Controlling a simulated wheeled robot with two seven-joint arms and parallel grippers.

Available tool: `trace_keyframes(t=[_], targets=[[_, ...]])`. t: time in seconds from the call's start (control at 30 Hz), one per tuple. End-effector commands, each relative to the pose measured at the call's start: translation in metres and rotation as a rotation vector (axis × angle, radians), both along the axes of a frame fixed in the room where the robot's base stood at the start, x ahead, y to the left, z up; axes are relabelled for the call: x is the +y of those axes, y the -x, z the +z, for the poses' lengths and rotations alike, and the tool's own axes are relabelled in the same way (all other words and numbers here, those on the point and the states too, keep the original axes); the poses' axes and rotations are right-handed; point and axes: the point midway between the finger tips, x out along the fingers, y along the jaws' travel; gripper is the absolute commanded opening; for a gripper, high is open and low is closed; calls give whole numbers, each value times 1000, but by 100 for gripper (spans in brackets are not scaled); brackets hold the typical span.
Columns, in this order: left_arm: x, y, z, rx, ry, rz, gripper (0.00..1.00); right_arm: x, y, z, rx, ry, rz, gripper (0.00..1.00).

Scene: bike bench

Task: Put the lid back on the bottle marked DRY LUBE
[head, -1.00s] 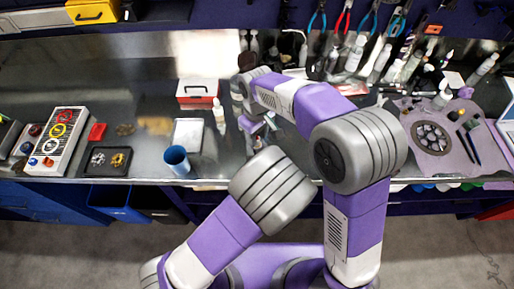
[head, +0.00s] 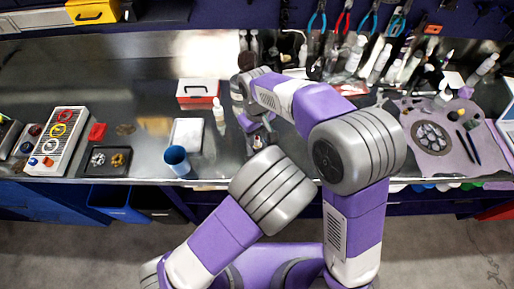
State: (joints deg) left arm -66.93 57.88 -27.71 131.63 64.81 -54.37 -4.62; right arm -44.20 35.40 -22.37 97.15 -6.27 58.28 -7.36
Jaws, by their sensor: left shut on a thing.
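My right arm reaches across to the left, and its wrist (head: 243,87) is above the bench left of centre. A purple hand part (head: 249,122) shows below that wrist, but its fingers are too small and covered to read. My left gripper (head: 258,141) shows just beyond my left elbow, close to the purple hand part. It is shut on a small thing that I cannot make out. A small white bottle (head: 219,115) stands upright left of the hands. No DRY LUBE marking is readable, and I cannot pick out the lid.
A red and white box (head: 198,93), a pale tray (head: 186,134) and a blue cup (head: 176,159) are on the left. Several bottles (head: 355,54) stand at the back right. A purple mat (head: 455,155) with parts lies at the right. Bare bench shows at the back left.

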Motion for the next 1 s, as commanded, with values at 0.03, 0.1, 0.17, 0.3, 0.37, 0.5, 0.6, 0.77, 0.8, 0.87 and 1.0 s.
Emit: trace_keyframes(t=[0.03,0.1,0.17,0.3,0.37,0.5,0.6,0.77,0.8,0.87,1.0], targets=[[0,0,0,0,0,0,0,0,0,0,0,0,0,47],[0,0,0,0,0,0,0,0,0,0,0,0,1,47],[0,0,0,0,0,0,0,0,0,0,0,0,1,47],[0,0,0,0,0,0,0,0,0,1,0,0,1,47],[0,0,0,0,0,0,0,0,0,3,-2,-1,1,47],[0,0,0,0,0,0,0,1,-1,20,-4,-3,1,47],[0,0,0,0,0,0,0,0,-1,41,-6,-3,1,47],[0,0,0,0,0,0,0,1,-1,76,-5,-4,2,47],[0,0,0,0,0,0,0,1,-1,84,-5,-4,2,47],[0,0,0,0,0,0,0,0,-1,94,-4,-3,1,47],[0,0,0,0,0,0,0,0,-1,112,-3,-1,1,47]])
